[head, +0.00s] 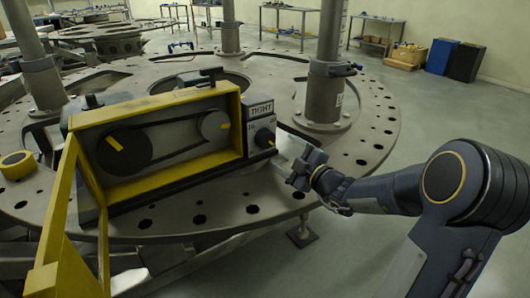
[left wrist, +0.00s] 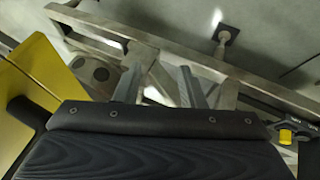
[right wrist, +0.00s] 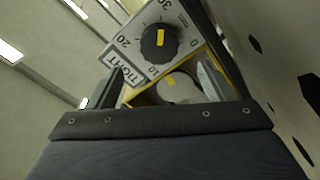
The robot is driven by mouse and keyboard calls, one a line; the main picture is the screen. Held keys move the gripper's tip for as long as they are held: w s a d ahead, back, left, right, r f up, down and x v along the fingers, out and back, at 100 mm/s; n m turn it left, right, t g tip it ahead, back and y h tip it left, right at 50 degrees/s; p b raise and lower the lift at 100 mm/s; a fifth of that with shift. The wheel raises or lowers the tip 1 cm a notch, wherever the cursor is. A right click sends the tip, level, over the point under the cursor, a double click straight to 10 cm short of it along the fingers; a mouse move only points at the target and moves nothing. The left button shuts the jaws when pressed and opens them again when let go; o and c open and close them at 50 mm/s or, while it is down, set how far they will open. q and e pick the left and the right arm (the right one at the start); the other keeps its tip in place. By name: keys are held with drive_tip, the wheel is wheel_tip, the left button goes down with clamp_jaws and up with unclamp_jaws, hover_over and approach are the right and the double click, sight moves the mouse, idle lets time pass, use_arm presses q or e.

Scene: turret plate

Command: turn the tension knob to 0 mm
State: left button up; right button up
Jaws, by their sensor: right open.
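The black tension knob (head: 264,138) sits on a grey panel at the right end of the yellow-framed belt unit (head: 175,193). In the right wrist view the knob (right wrist: 151,50) has a yellow mark and a scale with 0, 10, 20 and 30 around it. The mark lies on the side towards 30; I cannot read an exact value. A sign (head: 260,108) above the knob reads TIGHT. My right gripper (head: 294,172) is open, right of the knob and apart from it. My left gripper (left wrist: 160,85) is open and empty, seen only in its wrist view.
The unit stands on a large round metal plate (head: 200,222) with holes and upright posts (head: 325,85). An open yellow cover (head: 55,225) stands at the front left. A yellow tape roll (head: 17,164) lies at the left.

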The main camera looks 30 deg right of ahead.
sight(268, 141)
drive_tip(key=shift+w+d+f, duration=0.1)
drive_tip(key=shift+w+f, duration=0.05)
drive_tip(key=shift+w, duration=0.25)
drive_tip(key=w, duration=0.4)
drive_tip(key=w+a, duration=0.1)
drive_tip(key=w, duration=0.2)
drive_tip(key=shift+w, duration=0.1)
drive_tip(key=shift+d, duration=0.1)
drive_tip(key=c, duration=1)
